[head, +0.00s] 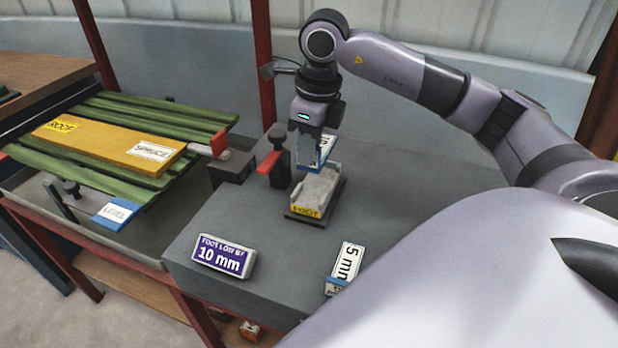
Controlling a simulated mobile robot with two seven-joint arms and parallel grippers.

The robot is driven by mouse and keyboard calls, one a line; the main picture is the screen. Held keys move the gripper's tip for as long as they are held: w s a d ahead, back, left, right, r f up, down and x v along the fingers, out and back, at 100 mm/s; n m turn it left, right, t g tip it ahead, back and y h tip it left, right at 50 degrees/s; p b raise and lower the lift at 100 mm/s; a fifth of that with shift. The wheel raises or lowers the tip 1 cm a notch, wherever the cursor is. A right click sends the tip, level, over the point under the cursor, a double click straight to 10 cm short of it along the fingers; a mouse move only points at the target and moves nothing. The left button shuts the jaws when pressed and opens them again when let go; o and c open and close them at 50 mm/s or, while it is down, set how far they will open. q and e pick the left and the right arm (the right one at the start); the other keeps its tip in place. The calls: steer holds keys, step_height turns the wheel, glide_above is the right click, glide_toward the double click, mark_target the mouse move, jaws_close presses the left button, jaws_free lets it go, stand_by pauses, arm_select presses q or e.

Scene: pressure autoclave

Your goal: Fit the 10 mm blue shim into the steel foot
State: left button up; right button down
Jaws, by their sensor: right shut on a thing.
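The blue shim (328,151), with a white label whose text is mostly covered, is held on edge in my right gripper (312,140). The gripper points down and is shut on it. The grey steel foot (321,187), with a yellow label on its front, stands on the dark block just below. The shim's lower end is at or just above the back of the foot; I cannot tell whether they touch. A purple sign (222,257) reads "FOOT LOW BY 10 mm". My left gripper is not in view.
A 5 mm piece (346,262) lies at the front right of the dark block. A red-handled clamp (278,157) stands close left of the foot. Green slats (150,116) bearing a yellow plank (105,143) lie at left. The dark block's front middle is clear.

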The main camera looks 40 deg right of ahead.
mark_target(310, 170)
step_height(310, 170, down, 8)
steer(key=shift+f, duration=0.1)
stand_by(0.4)
steer(key=c, duration=1.5)
jaws_free()
steer(key=shift+f, duration=0.15)
steer(key=o, duration=0.4)
steer(key=shift+r, duration=0.5)
steer(key=r, duration=0.3)
steer(key=s+r, duration=0.1)
steer(key=r, duration=0.7)
steer(key=shift+s+d+r, duration=0.15)
steer(key=shift+d, duration=0.15)
